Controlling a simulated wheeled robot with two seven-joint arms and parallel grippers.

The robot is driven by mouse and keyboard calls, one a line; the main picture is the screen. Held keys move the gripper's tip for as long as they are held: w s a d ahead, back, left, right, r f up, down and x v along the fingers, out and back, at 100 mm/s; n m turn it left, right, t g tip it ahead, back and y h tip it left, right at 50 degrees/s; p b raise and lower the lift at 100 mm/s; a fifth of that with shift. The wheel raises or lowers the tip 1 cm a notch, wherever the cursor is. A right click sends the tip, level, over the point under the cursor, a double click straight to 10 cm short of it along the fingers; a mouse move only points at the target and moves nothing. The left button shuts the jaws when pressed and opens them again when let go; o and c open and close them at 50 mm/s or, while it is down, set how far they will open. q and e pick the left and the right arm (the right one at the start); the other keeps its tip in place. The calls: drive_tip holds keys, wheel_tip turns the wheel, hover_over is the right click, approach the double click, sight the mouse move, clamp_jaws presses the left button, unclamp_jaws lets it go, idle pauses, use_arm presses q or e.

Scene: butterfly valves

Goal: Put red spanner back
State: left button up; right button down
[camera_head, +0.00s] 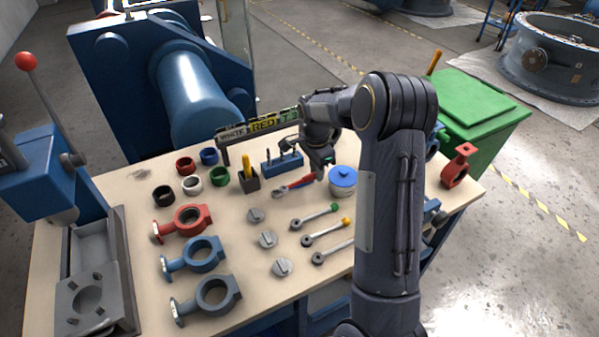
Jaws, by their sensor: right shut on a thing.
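My right gripper (322,158) is over the back of the bench, beside the labelled rack. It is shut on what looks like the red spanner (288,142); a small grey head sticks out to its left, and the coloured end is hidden. The rack (250,130) carries the words WHITE and RED; its right part is partly covered by my arm. Spanners with a green end (318,216) and a yellow end (325,232) lie on the bench, with another (330,254) partly hidden by my arm. My left gripper is not in view.
A red-handled adjustable wrench (296,185) lies below my gripper, between a blue tool block (282,162) and a blue-lidded pot (342,182). Valve bodies (203,257), coloured rings (190,185) and grey discs (268,239) cover the left and middle of the bench (140,205).

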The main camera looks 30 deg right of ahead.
drive_tip(key=shift+f, duration=0.3)
drive_tip(key=shift+d+f+b, duration=0.1)
drive_tip(key=shift+f+b, duration=2.4)
drive_tip(key=shift+f, duration=0.8)
drive_tip(key=c, duration=1.3)
unclamp_jaws()
drive_tip(key=shift+o, duration=0.2)
